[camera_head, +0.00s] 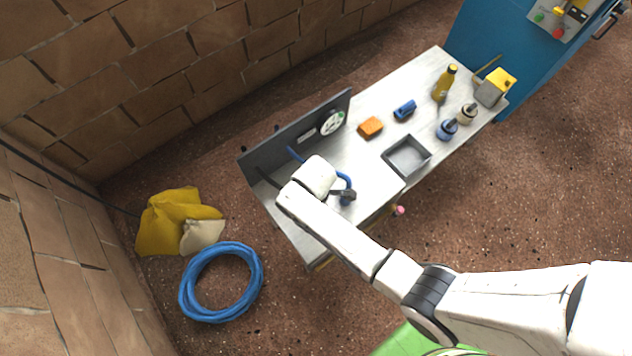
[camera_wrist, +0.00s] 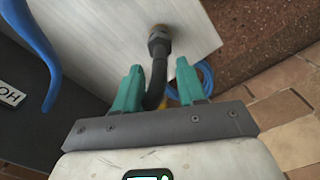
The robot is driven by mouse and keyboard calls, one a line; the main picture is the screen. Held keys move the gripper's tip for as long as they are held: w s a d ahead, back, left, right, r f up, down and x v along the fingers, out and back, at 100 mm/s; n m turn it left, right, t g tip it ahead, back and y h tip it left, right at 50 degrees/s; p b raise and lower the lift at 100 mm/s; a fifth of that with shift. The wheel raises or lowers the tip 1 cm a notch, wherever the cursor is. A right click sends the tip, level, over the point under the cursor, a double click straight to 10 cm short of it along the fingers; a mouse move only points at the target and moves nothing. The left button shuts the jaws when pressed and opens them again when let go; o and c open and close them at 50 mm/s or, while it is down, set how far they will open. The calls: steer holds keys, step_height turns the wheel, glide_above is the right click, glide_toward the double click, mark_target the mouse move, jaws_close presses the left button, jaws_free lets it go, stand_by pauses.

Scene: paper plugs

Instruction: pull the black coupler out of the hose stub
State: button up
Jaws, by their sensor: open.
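In the wrist view the black coupler (camera_wrist: 159,42) is a dark ribbed fitting standing out over the pale bench top. A black hose stub (camera_wrist: 155,90) curves down from it towards my gripper. My gripper (camera_wrist: 158,68) is open, with its teal fingers apart on either side of the stub. The coupler lies beyond the fingertips, and no contact shows. In the head view my white wrist hides the fingers; a small dark piece beside it is too unclear to name.
A blue hose (camera_wrist: 38,50) hangs at the left of the wrist view by a dark panel. The panel (camera_head: 290,138) stands along the bench's left end. A blue hose coil (camera_head: 257,283) is on the floor.

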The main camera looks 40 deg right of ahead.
steer(key=shift+f+b, duration=0.8)
steer(key=shift+f, duration=0.5)
steer(key=shift+c, duration=0.3)
jaws_close()
stand_by(0.4)
